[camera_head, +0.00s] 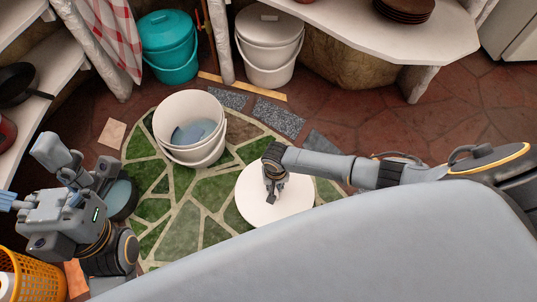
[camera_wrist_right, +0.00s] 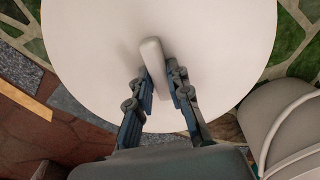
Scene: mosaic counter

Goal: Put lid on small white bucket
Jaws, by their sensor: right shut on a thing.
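The small white bucket (camera_head: 190,128) stands upright and uncovered on the green mosaic floor, with blue-grey contents or bottom showing inside. The round white lid (camera_head: 290,207) is to its right and nearer to me. My right gripper (camera_head: 272,196) is over the lid and shut on its handle; the right wrist view shows the two fingers (camera_wrist_right: 167,95) on either side of the pale handle (camera_wrist_right: 153,55). I cannot tell how high the lid is above the floor. My left gripper (camera_head: 62,160) is at the left, away from bucket and lid; its finger opening is unclear.
A lidded teal bucket (camera_head: 168,45) and a larger lidded white bucket (camera_head: 270,45) stand at the back. A white counter (camera_head: 390,35) is at the upper right. A yellow basket (camera_head: 30,275) is at lower left. Mosaic floor is open between lid and bucket.

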